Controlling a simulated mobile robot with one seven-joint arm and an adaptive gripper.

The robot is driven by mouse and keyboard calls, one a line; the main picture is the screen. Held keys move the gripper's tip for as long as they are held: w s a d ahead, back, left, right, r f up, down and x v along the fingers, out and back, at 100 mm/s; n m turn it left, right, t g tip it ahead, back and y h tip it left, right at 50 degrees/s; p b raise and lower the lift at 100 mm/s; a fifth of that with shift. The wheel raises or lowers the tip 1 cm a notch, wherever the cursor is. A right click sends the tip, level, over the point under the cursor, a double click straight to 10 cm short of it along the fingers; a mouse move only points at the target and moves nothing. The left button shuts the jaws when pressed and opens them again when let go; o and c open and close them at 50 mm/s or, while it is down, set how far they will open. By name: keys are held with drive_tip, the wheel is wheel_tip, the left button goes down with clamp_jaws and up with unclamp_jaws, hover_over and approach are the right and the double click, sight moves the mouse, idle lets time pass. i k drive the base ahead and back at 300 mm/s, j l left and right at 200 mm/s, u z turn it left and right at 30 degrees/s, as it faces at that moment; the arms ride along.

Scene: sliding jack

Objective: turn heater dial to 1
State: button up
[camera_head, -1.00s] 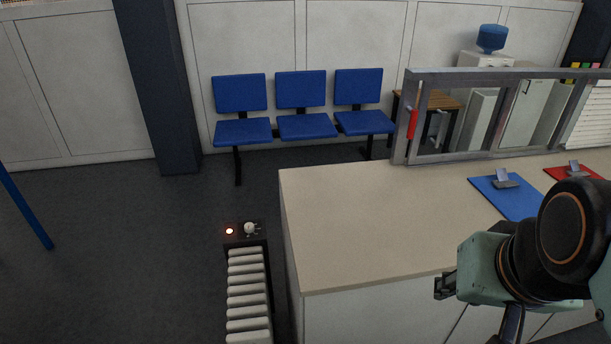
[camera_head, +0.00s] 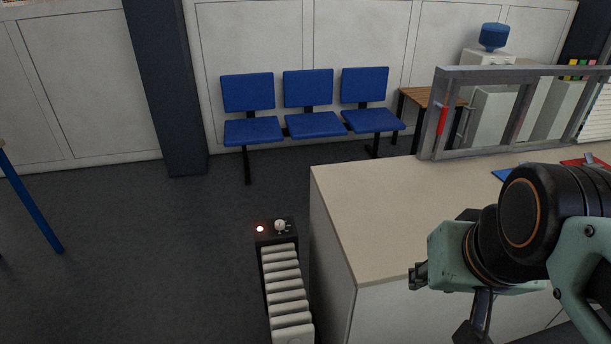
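The heater (camera_head: 287,298) is a low white-ribbed radiator with a black top end, standing on the floor left of the counter. Its dial (camera_head: 280,225) is a small pale knob on the black panel, with small marks around it that are too small to read. A lit orange-white lamp (camera_head: 260,229) glows left of the dial. My gripper (camera_head: 415,276) is at the lower right, in front of the counter and well to the right of the heater, touching nothing that I can see. Its fingers are small and seen from the side.
A beige-topped counter (camera_head: 395,200) stands just right of the heater, with a grey metal frame (camera_head: 470,71) on it. Blue chairs (camera_head: 314,123) line the back wall. A dark column (camera_head: 165,90) stands at the back left. The floor (camera_head: 150,260) left of the heater is clear.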

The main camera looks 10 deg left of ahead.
sight(280, 224)
drive_tip(key=j+u, duration=0.1)
drive_tip(key=j, duration=0.7)
drive_tip(key=i+j, duration=0.2)
drive_tip(key=j, duration=0.2)
drive_tip(key=i+j, duration=0.2)
drive_tip(key=j, duration=0.15)
drive_tip(key=k+j+z, duration=0.1)
drive_tip(key=j+z, duration=0.2)
drive_tip(key=j, duration=0.55)
drive_tip(key=i+j+z, duration=0.15)
drive_tip(key=j, duration=0.2)
drive_tip(key=i+j+z, duration=0.15)
drive_tip(key=j, duration=0.25)
drive_tip(key=i, duration=0.05)
